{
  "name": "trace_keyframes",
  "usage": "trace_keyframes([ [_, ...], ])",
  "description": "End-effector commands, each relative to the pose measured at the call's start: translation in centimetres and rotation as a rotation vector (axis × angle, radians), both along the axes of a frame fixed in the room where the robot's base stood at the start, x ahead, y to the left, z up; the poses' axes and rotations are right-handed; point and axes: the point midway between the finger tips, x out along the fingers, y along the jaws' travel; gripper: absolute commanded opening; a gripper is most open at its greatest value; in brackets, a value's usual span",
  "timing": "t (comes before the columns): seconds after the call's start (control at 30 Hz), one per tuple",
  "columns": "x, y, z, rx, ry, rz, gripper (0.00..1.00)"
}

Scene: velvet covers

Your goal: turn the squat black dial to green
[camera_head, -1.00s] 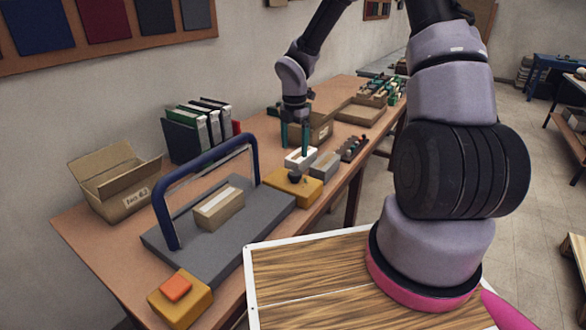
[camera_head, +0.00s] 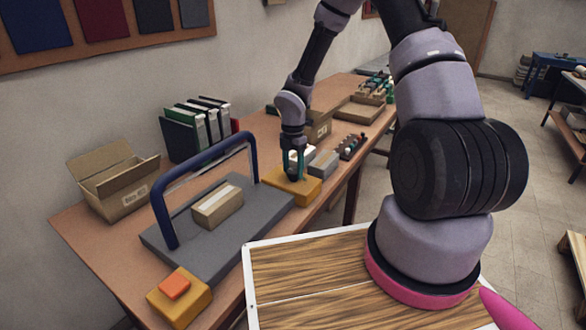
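The squat black dial (camera_head: 293,177) sits on top of a yellow-orange box (camera_head: 312,190) on the workbench, just past the grey board. My gripper (camera_head: 294,174) points down right at the dial, its teal fingers overlapping it in the view. The fingers hide most of the dial, so its pointer and any green mark cannot be made out. I cannot tell whether the fingers touch the dial or are closed on it.
A grey board with a blue arched handle (camera_head: 205,146) carries a cardboard box (camera_head: 217,206). A yellow box with an orange button (camera_head: 174,287) is at the near end. A grey block (camera_head: 324,163) stands close behind the dial's box. An open carton (camera_head: 115,182) and binders (camera_head: 200,125) are at left.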

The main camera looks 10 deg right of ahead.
Motion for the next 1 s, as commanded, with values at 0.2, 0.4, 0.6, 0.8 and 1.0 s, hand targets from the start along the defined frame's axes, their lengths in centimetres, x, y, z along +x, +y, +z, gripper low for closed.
trace_keyframes([
  [0.2,0.01,0.01,0.02,0.000,0.000,-0.001,0.03],
  [0.4,0.03,-0.01,0.04,-0.001,-0.001,-0.026,0.03],
  [0.6,0.07,0.02,0.06,0.000,-0.001,-0.119,0.03],
  [0.8,0.12,0.04,0.06,-0.001,-0.001,-0.280,0.03],
  [1.0,0.19,0.08,0.05,0.000,-0.001,-0.470,0.03],
])
